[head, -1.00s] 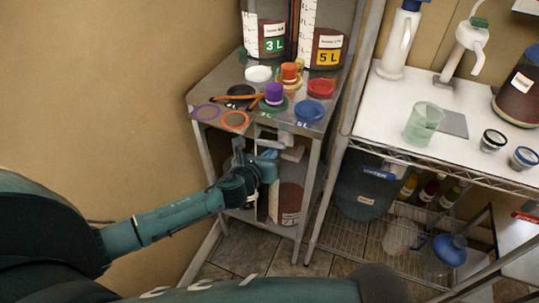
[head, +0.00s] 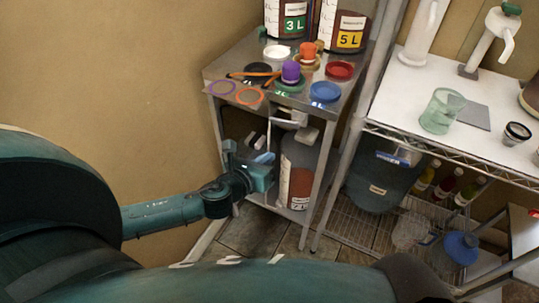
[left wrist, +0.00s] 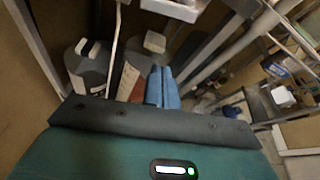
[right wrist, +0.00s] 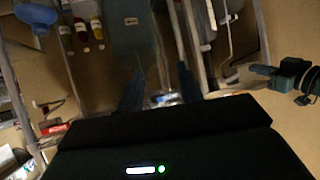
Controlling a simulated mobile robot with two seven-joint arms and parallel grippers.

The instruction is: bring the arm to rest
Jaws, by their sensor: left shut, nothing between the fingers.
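My left gripper (head: 264,160) is in front of the open lower part of the steel side table, to the left of the lower bucket. It is empty, and its two blue fingers lie together in the left wrist view (left wrist: 162,85). My right gripper (right wrist: 160,88) shows in the right wrist view with its two dark fingers apart and nothing between them. It is hidden in the head view. The lower bucket (head: 300,165) of reddish-brown liquid, with a white label, stands on the table's lower shelf.
The steel side table (head: 226,110) bears 3 L (head: 290,25) and 5 L (head: 345,40) buckets, coloured lids, rings and stoppers. To its right, a wire rack (head: 400,90) holds a green beaker (head: 442,110) above and a blue-grey water container (head: 375,185) below. Bare wall is at left.

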